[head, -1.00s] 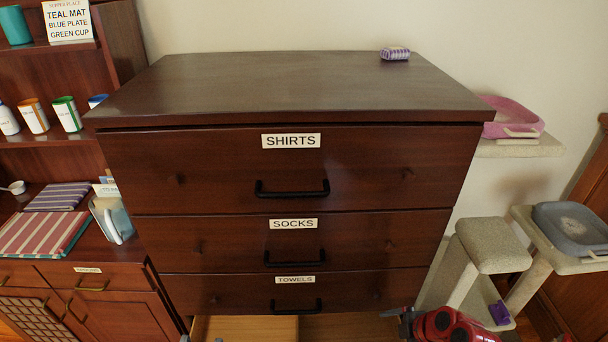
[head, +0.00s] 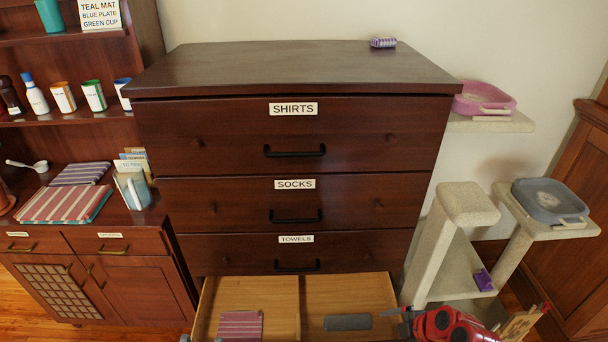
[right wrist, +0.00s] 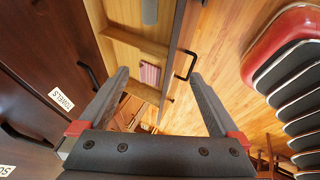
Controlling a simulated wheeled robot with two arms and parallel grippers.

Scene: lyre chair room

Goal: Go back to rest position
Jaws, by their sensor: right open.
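My right gripper (right wrist: 160,76) is open and empty in the right wrist view, its two dark fingers spread apart. The red and black right arm shows at the lower right of the head view. An open bottom drawer (head: 300,296) of the dark dresser (head: 295,150) shows below the drawer labelled TOWELS. A red striped cloth (head: 240,324) lies in its left compartment and a grey item (head: 348,322) in its right one. In the right wrist view the drawer's black handle (right wrist: 187,66) is beyond the fingers, apart from them. My left gripper is out of view.
A low cabinet with striped cloths (head: 65,205) stands at left, under shelves with several cups. A beige cat tree (head: 465,203) with a grey tray (head: 550,200) stands at right. A pink tray (head: 484,98) sits on a ledge beside the dresser. Wooden floor shows at lower left.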

